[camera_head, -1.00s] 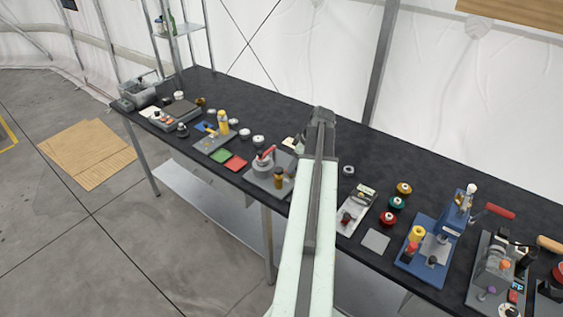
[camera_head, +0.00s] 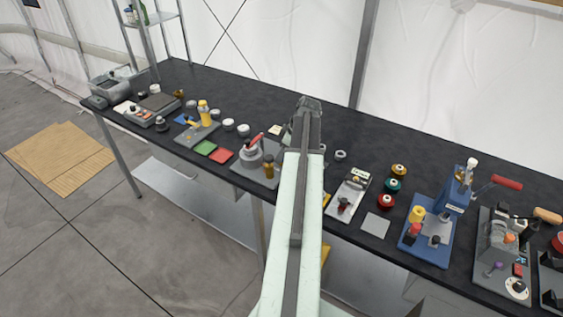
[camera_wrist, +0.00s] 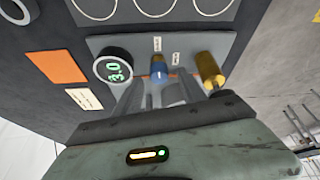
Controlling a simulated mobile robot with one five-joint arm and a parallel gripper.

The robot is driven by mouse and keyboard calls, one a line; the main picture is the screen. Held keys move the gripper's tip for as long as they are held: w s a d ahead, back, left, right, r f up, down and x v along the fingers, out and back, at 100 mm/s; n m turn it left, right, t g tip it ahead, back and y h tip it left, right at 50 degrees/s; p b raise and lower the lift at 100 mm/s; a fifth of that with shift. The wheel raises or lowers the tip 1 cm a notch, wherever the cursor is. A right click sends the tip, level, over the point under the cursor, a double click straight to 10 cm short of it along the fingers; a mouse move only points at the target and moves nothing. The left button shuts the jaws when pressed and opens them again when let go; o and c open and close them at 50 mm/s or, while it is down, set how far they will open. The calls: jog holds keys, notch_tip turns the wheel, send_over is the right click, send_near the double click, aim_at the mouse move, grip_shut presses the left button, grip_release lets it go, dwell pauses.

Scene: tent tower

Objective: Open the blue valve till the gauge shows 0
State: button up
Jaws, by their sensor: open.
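In the wrist view a grey panel carries a round black gauge (camera_wrist: 113,70) with green digits that seem to read 3.0. To its right stands the blue valve (camera_wrist: 157,71), below a small white label. My gripper (camera_wrist: 158,92) is open, with one finger on each side of the blue valve's lower part in the picture. I cannot tell whether the fingers touch it. A brass-coloured cylinder (camera_wrist: 210,70) stands right beside the right finger. In the head view my arm hides the valve and gauge.
In the head view the black table (camera_head: 250,95) holds several devices, including a blue press (camera_head: 430,235) on the right. The table's back strip is mostly clear.

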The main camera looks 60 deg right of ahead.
jog(key=shift+w+f, duration=0.15)
jog(key=shift+f, duration=0.45)
jog(key=shift+r, duration=0.15)
grip_shut()
